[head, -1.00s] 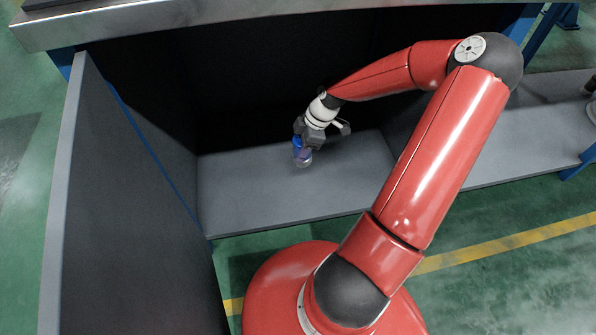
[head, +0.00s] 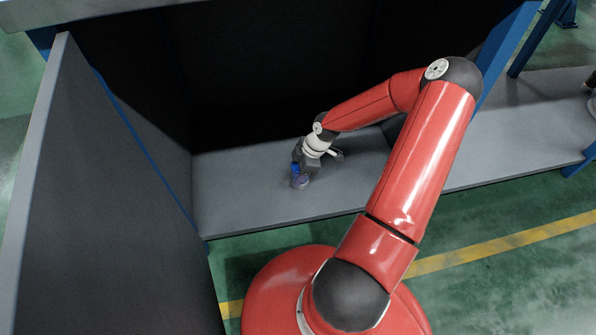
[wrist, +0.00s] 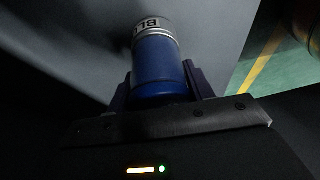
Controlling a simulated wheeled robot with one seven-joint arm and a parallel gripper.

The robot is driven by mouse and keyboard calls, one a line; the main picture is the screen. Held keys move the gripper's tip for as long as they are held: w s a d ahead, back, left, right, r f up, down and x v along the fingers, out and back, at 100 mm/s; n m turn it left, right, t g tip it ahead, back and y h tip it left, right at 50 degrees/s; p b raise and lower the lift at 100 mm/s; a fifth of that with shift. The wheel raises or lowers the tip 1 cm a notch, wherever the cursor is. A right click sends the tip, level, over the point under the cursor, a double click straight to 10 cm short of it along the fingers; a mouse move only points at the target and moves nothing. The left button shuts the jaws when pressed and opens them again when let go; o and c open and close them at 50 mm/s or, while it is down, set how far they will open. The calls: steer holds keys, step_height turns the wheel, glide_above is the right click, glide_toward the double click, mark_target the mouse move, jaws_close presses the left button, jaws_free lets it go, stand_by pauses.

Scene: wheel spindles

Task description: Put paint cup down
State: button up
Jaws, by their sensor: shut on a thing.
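The paint cup (head: 299,181) is a small blue cylinder with a paler end, low over the grey shelf inside the dark cabinet bay in the head view. I cannot tell whether it touches the shelf. In the wrist view the blue cup (wrist: 155,68) stands between the two fingers, with a white band lettered "BL" near its far end. My gripper (head: 298,167) is shut on the cup; it also shows in the wrist view (wrist: 160,86). The gripper hides part of the cup.
The grey shelf (head: 235,205) is bare around the cup. A tall grey side panel (head: 110,200) stands on the left and a blue post (head: 505,55) on the right. A metal ledge (head: 90,10) runs above. Green floor with a yellow line (head: 500,245) lies in front.

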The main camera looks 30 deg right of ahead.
steer(key=shift+f, duration=0.1)
steer(key=o, duration=1.2)
steer(key=p+v, duration=0.3)
steer(key=v, duration=0.9)
